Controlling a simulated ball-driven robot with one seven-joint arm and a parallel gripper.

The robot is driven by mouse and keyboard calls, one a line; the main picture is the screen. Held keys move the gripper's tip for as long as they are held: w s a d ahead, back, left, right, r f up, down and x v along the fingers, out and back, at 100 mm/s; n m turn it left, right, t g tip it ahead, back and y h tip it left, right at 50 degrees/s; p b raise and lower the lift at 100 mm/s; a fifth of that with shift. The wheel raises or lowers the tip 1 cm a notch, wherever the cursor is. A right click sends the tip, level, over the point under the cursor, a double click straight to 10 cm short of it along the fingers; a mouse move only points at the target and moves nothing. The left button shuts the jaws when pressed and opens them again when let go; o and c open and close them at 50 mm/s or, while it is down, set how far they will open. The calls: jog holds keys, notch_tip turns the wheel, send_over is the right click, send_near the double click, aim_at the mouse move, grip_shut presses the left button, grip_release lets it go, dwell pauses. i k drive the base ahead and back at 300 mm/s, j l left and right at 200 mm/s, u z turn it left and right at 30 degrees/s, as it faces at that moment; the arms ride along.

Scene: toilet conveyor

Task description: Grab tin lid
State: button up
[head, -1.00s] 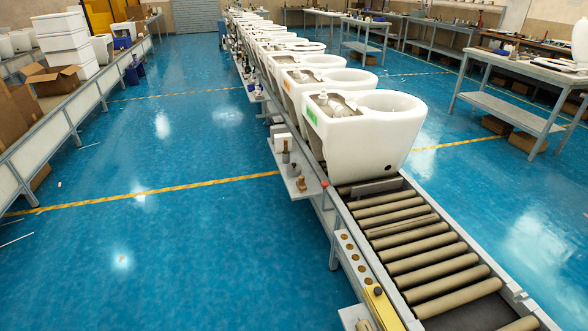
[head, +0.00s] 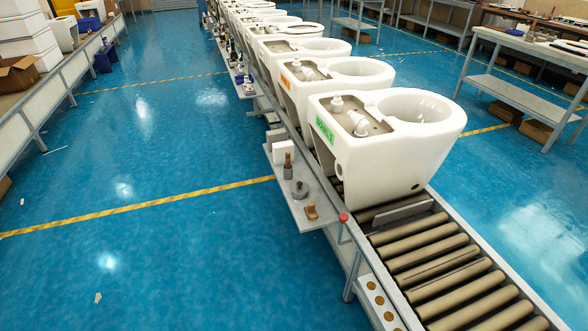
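No part of my gripper shows in the head view. A small grey round piece with a raised knob (head: 300,189) lies on a narrow side shelf (head: 306,220) attached to the conveyor's left side. It may be the tin lid, but it is too small to tell for sure. A brown upright bottle-like item (head: 288,166) stands just behind it, and a small copper-brown item (head: 312,210) sits in front of it near the shelf's front edge.
A roller conveyor (head: 440,262) carries a row of white toilets; the nearest toilet (head: 425,150) has a green label. A red button (head: 343,218) sits on the conveyor's left rail. A grey workbench (head: 520,85) stands at the right.

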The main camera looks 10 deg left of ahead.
aim_at(298, 186)
jog(key=i+j, duration=1.2)
jog(key=i+j+z, duration=0.15)
jog(key=i+j, duration=1.05)
